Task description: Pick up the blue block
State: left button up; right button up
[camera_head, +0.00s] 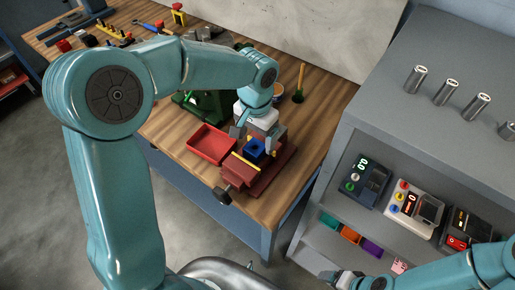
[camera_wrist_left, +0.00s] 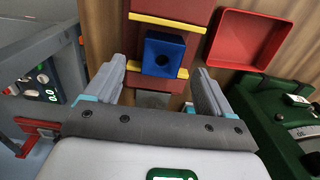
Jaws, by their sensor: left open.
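The blue block (camera_head: 254,150) has a dark round hole in its face. It sits in the dark red vise (camera_head: 268,176), between two yellow jaw strips; it also shows in the left wrist view (camera_wrist_left: 164,55). My left gripper (camera_head: 259,137) is over the vise, its fingers pointing down toward the block. In the left wrist view the fingers (camera_wrist_left: 160,70) are spread wide, one on each side of the block, with gaps between, and nothing is held. My right gripper (camera_head: 341,279) is at the bottom edge, by the cart's lower shelf; its jaws are too small to read.
A red tray (camera_head: 212,144) lies left of the vise. A green machine (camera_wrist_left: 285,115) stands beside it. The vise handle (camera_head: 223,194) sticks out at the bench front. A grey cart (camera_head: 400,110) on the right carries metal cylinders, meters and coloured bins.

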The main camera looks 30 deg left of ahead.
aim_at(254, 150)
pick_arm(q)
jog(key=f, duration=0.2)
jog(key=f+p, duration=0.1)
jog(key=shift+s+a+f, duration=0.25)
jog(key=shift+s+f, duration=0.1)
jog(key=shift+w+d+f, duration=0.1)
jog(key=shift+d+f, duration=0.05)
jog(key=shift+f, duration=0.2)
jog(key=shift+w+f, duration=0.2)
jog(key=shift+w, duration=0.1)
jog(key=shift+s+r, duration=0.1)
jog(key=shift+s, duration=0.15)
jog(key=c, duration=1.2)
jog(key=shift+w, duration=0.15)
jog(key=shift+r, duration=0.2)
